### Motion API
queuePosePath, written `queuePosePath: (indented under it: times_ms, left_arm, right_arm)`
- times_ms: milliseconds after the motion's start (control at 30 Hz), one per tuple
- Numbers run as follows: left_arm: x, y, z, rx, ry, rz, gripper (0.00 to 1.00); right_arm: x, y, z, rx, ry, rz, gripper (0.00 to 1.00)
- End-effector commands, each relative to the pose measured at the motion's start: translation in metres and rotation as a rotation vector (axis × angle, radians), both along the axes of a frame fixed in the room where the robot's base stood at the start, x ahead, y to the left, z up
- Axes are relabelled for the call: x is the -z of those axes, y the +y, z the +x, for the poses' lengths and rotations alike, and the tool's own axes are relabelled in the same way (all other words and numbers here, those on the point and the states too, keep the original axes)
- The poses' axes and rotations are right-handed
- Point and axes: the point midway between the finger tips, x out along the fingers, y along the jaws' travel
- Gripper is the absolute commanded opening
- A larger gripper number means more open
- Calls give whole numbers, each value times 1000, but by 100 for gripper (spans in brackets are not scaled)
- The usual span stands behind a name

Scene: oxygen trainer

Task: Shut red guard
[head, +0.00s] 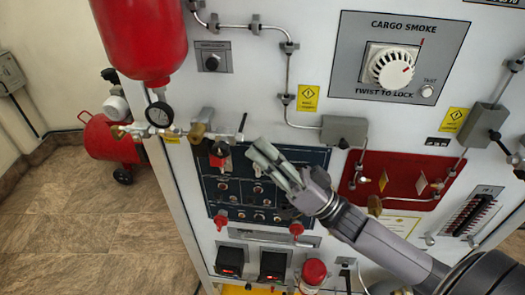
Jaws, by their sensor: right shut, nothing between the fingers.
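A dark blue switch panel (236,200) with several small switches is on the white front. A red guard (218,155) is at the panel's upper left and appears raised. Two more small red parts, one lower left (220,222) and one lower right (296,229), are at the panel's bottom edge; I cannot tell if they are guards. My right gripper (258,153) is shut and empty, its fingertips in front of the panel's upper middle, to the right of the upper red guard. It hides part of the panel. My left gripper is not in view.
A red cylinder (142,38) with a gauge (160,114) stands at the upper left. The cargo smoke panel (400,60) is at the upper right. A red plate (400,180) lies right of my gripper. Two black rocker switches (230,262) (273,266) sit below the panel.

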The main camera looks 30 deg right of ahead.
Motion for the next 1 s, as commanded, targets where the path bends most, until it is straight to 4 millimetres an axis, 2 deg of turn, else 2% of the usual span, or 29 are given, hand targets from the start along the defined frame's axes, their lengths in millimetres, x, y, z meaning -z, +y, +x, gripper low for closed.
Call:
queuePosePath:
  times_ms: [33,133,300,400,600,1000]
  left_arm:
    - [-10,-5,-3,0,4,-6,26]
    - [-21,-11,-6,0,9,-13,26]
    - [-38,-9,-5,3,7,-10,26]
    - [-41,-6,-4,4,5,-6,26]
    - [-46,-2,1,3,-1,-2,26]
    - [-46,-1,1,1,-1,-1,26]
  right_arm:
    - [-14,6,6,0,-5,3,0]
    - [-27,17,20,1,-5,3,0]
    - [-48,36,40,0,-3,1,0]
    - [-25,39,36,1,8,1,0]
    - [-6,42,31,1,4,-1,0]
    - [-1,43,29,0,0,-1,0]
